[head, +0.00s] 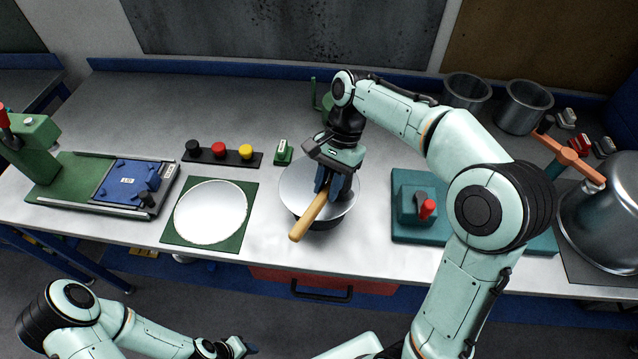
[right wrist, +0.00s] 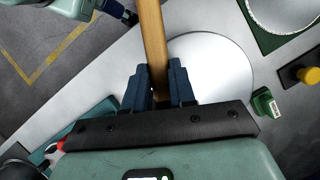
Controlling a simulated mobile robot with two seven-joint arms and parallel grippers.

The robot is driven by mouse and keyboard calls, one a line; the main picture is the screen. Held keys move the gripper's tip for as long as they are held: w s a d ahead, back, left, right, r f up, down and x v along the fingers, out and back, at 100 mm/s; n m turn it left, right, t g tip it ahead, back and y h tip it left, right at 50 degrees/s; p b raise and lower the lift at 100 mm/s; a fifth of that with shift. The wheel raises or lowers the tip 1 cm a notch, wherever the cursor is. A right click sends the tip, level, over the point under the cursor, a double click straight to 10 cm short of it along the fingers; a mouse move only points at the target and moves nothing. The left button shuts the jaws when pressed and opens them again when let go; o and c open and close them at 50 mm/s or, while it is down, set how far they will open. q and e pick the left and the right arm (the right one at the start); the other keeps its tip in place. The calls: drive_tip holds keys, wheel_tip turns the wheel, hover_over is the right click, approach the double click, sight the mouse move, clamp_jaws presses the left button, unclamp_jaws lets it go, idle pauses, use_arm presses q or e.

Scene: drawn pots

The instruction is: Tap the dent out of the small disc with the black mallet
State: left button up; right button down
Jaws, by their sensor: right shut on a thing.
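My right gripper (head: 336,186) is shut on the wooden handle (head: 309,218) of the mallet, which also shows between the fingers in the right wrist view (right wrist: 153,35). The mallet's head is hidden or cannot be told from the dark fingers. A round silver disc (head: 293,186) lies on a dark round support (head: 322,223) below this gripper; it also shows in the right wrist view (right wrist: 218,62). I cannot make out a dent or whether the mallet touches it. My left gripper (head: 238,347) is low at the bottom edge, away from the bench, its jaws unclear.
Another pale disc (head: 210,211) lies on a green mat (head: 171,238) to the left. Behind it is a strip with black, red and yellow knobs (head: 219,150). A teal fixture (head: 415,207) with a red knob stands to the right. Metal pots (head: 523,107) stand farther right.

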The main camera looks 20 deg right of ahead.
wheel_tip(320, 180, down, 3)
drive_tip(key=shift+s+b, duration=0.1)
drive_tip(key=shift+b, duration=0.25)
drive_tip(key=shift+s+r, duration=0.25)
drive_tip(key=shift+r, duration=0.05)
drive_tip(key=shift+r+p, duration=0.35)
drive_tip(key=shift+r, duration=0.05)
drive_tip(key=shift+w+r+p, duration=0.25)
drive_tip(key=shift+r+p, duration=0.05)
drive_tip(key=shift+r, duration=0.3)
drive_tip(key=shift+w+r+p, duration=0.25)
drive_tip(key=shift+r, duration=0.35)
drive_tip(key=shift+s, duration=0.4)
drive_tip(key=shift+w+r, duration=0.2)
drive_tip(key=shift+r, duration=0.3)
use_arm(q)
drive_tip(key=shift+w+r, duration=0.3)
drive_tip(key=shift+w, duration=0.1)
use_arm(e)
drive_tip(key=shift+r, duration=2.05)
